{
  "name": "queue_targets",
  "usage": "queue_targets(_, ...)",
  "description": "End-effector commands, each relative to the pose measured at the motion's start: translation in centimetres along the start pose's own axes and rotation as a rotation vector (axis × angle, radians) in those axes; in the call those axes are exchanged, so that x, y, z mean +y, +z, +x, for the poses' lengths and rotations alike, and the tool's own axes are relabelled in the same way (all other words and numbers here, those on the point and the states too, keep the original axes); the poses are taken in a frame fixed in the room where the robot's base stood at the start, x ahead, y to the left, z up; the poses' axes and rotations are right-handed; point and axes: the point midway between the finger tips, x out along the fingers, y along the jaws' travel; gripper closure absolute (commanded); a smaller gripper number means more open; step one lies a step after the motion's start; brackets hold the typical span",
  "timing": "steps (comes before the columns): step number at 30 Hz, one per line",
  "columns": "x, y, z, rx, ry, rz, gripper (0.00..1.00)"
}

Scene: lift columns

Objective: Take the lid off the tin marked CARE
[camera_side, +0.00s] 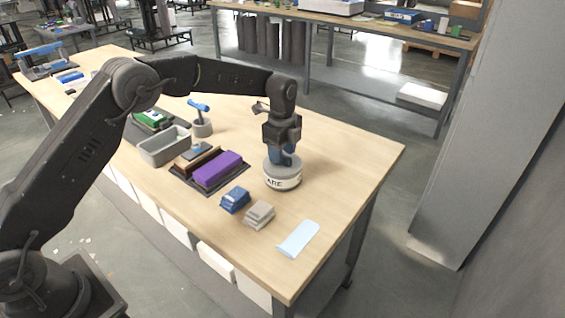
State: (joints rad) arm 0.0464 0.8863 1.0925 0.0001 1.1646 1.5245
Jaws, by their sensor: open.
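The tin (284,182) is a round grey container with a white band, standing upright on the wooden table. The letters "ARE" show on the band; the start of the word is out of sight. Its grey lid (271,164) is on top. My gripper (284,160) is directly above the lid, pointing down and open. A blue part shows between the gripper and the lid, and I cannot tell if it is the lid's knob or part of my gripper. The fingertips are too small to tell whether they touch the lid.
A purple block (217,169) on a dark tray lies left of the tin, beside a grey bin (165,146). Blue packs (235,199), a beige stack (259,214) and a light blue cloth (298,239) lie in front. The table right of the tin is clear.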

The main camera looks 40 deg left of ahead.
Motion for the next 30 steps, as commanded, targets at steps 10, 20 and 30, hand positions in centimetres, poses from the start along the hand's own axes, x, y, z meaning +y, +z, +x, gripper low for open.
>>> queue_targets(10,-0.03,-0.01,1.42,0.0,-0.002,0.0,0.52)
queue_targets(20,-0.03,-0.01,1.38,0.0,-0.002,0.0,0.8)
queue_targets(30,-0.03,-0.01,1.35,0.0,-0.002,0.0,1.0)
